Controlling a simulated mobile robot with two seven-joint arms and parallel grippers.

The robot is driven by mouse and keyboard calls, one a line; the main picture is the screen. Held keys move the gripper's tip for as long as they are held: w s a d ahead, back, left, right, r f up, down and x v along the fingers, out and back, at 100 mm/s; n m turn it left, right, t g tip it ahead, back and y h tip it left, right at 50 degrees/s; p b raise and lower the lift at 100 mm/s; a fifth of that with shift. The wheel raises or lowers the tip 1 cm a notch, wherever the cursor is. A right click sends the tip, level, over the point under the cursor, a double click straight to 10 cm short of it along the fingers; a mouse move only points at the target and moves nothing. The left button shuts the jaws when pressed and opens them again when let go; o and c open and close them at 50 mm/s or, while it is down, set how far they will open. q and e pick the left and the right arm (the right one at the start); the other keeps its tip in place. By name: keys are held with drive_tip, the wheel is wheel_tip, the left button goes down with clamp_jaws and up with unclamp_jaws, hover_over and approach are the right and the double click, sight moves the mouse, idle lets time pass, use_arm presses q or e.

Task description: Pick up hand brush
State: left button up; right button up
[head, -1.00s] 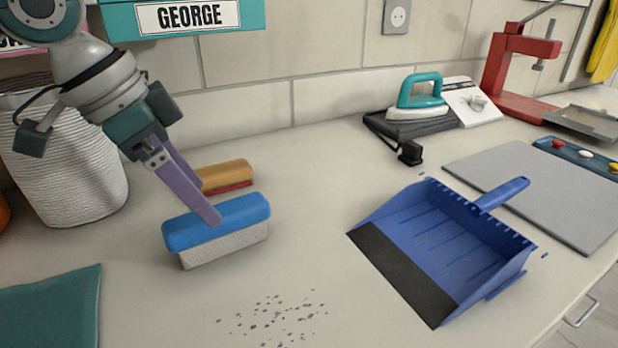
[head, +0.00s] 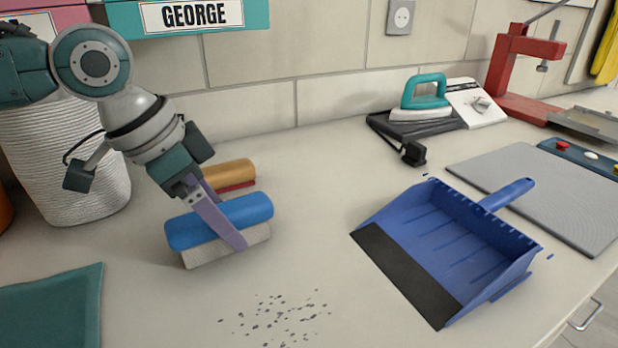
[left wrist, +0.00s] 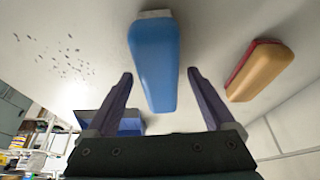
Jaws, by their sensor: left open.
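The hand brush (head: 219,221) has a blue top and pale bristles and stands bristles down on the counter at left centre. In the left wrist view the blue brush (left wrist: 153,65) lies between the two spread fingers of my left gripper (left wrist: 160,75), with a gap on each side. The gripper is open. My right gripper is not in view.
An orange and red brush (head: 230,174) lies just behind the blue one. A blue dustpan (head: 450,240) stands to the right, and dark crumbs (head: 275,318) lie in front. A white ribbed basket (head: 62,165) is at left, a teal cloth (head: 50,308) front left.

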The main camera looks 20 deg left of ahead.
use_arm(q)
drive_tip(key=shift+f, duration=0.1)
clamp_jaws()
idle(0.8)
